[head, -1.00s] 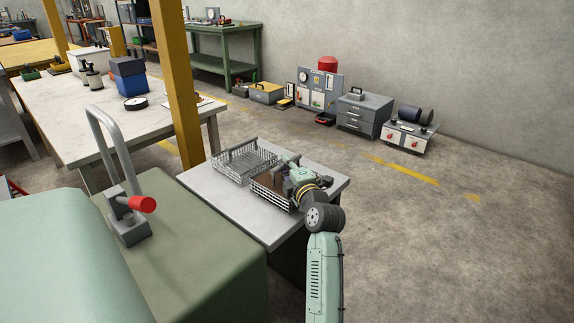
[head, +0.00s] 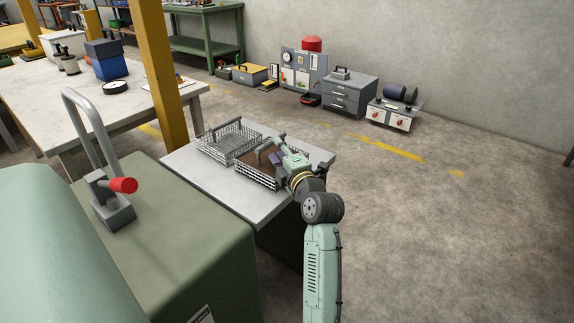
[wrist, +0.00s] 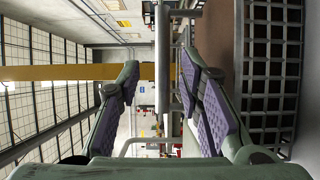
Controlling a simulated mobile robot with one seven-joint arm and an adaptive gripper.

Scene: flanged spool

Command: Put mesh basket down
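Two wire mesh baskets stand side by side on a small light-topped table. The left basket (head: 229,146) looks empty. The right basket (head: 252,171) has a brown floor and appears to rest on the tabletop. My gripper (head: 278,153) is at the right basket's right side, partly hiding it. In the wrist view, my gripper (wrist: 160,68) has its purple-padded fingers apart. A grey bar (wrist: 162,45), probably the basket's handle, shows between them with gaps on both sides. The right basket's mesh wall (wrist: 268,70) is close beside the right finger.
The small table (head: 215,183) has bare top in front of the baskets. A yellow post (head: 158,70) rises behind it. A green bench or cabinet (head: 185,240) with a red-knobbed lever (head: 118,190) stands at front left. Open floor lies to the right.

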